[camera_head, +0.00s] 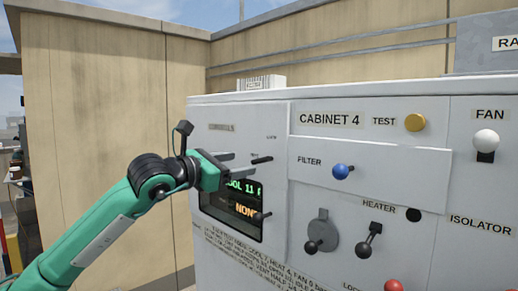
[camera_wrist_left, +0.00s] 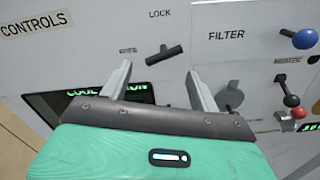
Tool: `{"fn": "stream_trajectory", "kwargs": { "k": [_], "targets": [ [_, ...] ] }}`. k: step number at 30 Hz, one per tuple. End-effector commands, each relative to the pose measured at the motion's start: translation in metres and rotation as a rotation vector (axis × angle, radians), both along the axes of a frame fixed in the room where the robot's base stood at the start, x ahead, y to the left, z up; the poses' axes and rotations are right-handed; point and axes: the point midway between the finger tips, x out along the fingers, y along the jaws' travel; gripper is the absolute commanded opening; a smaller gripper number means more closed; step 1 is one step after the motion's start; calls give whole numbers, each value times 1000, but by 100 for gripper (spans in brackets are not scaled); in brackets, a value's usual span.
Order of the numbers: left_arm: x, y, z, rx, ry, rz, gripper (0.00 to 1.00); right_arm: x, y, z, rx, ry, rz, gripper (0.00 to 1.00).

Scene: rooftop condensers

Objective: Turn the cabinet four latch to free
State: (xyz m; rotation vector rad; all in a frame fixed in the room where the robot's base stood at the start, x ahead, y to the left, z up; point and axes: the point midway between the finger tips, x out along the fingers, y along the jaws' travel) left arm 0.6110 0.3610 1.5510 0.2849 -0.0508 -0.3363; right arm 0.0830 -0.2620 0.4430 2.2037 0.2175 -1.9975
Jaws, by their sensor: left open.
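Cabinet 4 (camera_head: 330,119) is a light grey cabinet with a labelled front. Its latch (camera_head: 262,160) is a short black bar on the controls door, slightly slanted, with a LOCK label above it and a small label to its left. In the left wrist view the latch (camera_wrist_left: 165,55) shows just beyond and between my fingertips. My left gripper (camera_head: 231,165) is open and empty, its two grey fingers pointing at the door. It also shows in the left wrist view (camera_wrist_left: 158,72). I cannot tell whether the fingers touch the bar. My right gripper is not in view.
A lit display (camera_head: 243,200) sits below the latch, partly behind my gripper. To the right are a blue filter knob (camera_head: 341,171), a yellow test button (camera_head: 415,122), a heater lever (camera_head: 370,240) and a round grey disc (camera_head: 321,228) with a black knob. A tan wall (camera_head: 100,110) stands behind.

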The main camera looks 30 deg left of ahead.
Motion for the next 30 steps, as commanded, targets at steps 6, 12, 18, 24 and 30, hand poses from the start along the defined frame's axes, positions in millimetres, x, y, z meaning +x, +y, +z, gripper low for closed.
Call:
{"fn": "stream_trajectory", "kwargs": {
  "k": [6, 12, 18, 24, 30],
  "targets": [
    [41, -15, 5, -1, 2, -3, 62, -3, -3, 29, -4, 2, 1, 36],
    [63, -21, 4, -3, 1, -1, 62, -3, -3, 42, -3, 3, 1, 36],
    [71, -24, 1, -2, -1, -1, 62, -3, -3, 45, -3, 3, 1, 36],
    [72, -24, 0, -1, -1, 0, 62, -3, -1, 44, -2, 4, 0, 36],
    [72, -24, 0, -1, -1, 0, 33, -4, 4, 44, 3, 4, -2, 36]
  ]
}}
